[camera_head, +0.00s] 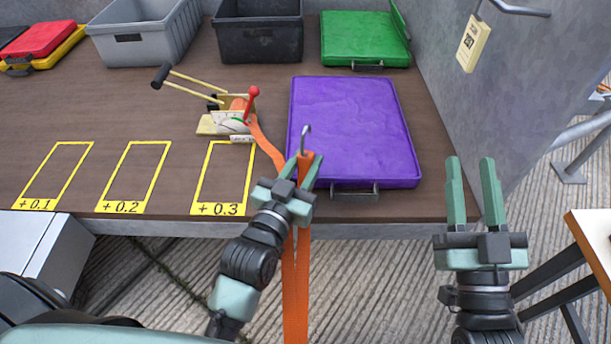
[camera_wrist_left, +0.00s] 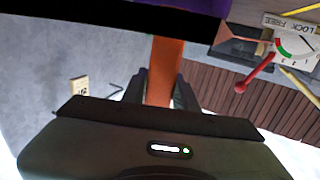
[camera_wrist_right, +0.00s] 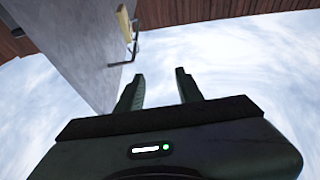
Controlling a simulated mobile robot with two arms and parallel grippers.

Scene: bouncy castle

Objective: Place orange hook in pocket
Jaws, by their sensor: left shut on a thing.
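The orange hook (camera_head: 306,132) is a grey metal hook at the end of an orange strap. My left gripper (camera_head: 303,166) is shut on the orange strap just below the hook, over the left front of the purple case (camera_head: 352,125). The hook points up. In the left wrist view the strap (camera_wrist_left: 163,72) runs between the fingers. The strap also hangs down past the table's front edge and runs back to a ratchet device (camera_head: 228,117). My right gripper (camera_head: 471,162) is open and empty, right of the table. I cannot make out a pocket.
Grey (camera_head: 145,32) and black (camera_head: 258,32) bins and a green case (camera_head: 364,40) stand at the back. Red and yellow cases (camera_head: 40,42) lie back left. Yellow outlined boxes (camera_head: 130,178) mark the table's front left. A grey wall (camera_head: 480,95) rises at the right.

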